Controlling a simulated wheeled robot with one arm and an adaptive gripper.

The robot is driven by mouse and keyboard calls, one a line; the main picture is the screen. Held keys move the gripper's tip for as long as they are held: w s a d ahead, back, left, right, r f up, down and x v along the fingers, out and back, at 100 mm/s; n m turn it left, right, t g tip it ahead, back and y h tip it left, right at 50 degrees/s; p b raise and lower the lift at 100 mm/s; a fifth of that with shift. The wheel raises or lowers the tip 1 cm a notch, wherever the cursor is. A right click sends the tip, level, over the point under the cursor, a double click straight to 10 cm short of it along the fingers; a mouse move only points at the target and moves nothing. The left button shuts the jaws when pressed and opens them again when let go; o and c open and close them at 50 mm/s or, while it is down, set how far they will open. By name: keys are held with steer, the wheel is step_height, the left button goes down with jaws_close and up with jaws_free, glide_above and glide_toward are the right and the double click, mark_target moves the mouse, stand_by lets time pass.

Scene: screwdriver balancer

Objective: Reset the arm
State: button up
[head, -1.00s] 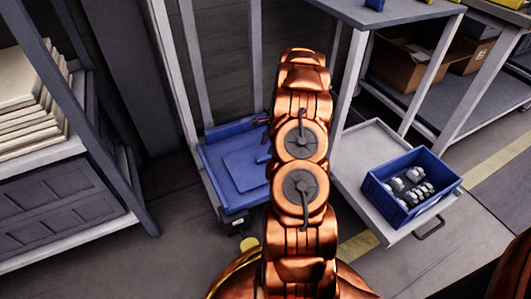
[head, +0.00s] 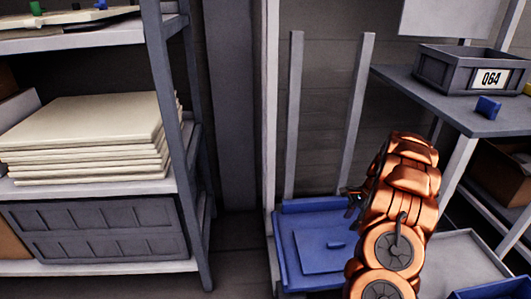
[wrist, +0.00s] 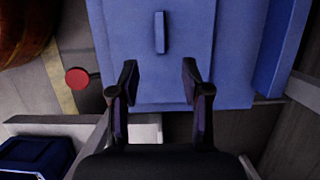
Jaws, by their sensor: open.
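My copper-coloured arm rises at the right of the head view, and its end is mostly hidden behind its own links. My gripper (wrist: 157,85) shows in the wrist view with its two dark fingers apart and nothing between them. Beyond the fingertips is a blue panel with a small raised blue bar (wrist: 160,32). The blue panel (head: 308,222) also shows in the head view, low between grey uprights, left of my arm.
A grey shelf (head: 80,190) with stacked cream boards (head: 85,135) stands at left. At right, a table (head: 425,95) carries a grey bin marked 064 (head: 465,75) and a small blue piece (head: 488,107). A blue crate (head: 492,290) shows at the bottom right edge.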

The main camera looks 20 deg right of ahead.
steer(key=s+a+r+n+g+p, duration=0.1)
steer(key=a+r+n+p, duration=0.2)
steer(key=a+r+p, duration=0.55)
steer(key=s+a+r+n+p, duration=0.1)
steer(key=a+r+n+p, duration=0.3)
steer(key=a+r, duration=0.85)
steer(key=s+a+r+n+g+p, duration=0.1)
steer(key=s+a+r+n+p, duration=0.35)
steer(key=r, duration=1.05)
steer(key=s+a+r+n+h+p, duration=0.1)
steer(key=s+a+r+n+p, duration=0.2)
steer(key=s+a+r+p, duration=0.2)
steer(key=s+a+r+n+h+p, duration=0.1)
steer(key=s+a+r+n+p, duration=0.3)
steer(key=s+r+p, duration=0.6)
steer(key=s+a+r+n+g+h+p, duration=0.1)
steer(key=s+a+r+n+p, duration=0.2)
steer(key=s+a+r+p, duration=0.3)
step_height(320, 180, up, 6)
steer(key=s+p, duration=0.1)
steer(key=p, duration=0.2)
steer(key=shift+s+a+f, duration=0.15)
steer(key=shift+s+f, duration=0.1)
steer(key=shift+s, duration=0.05)
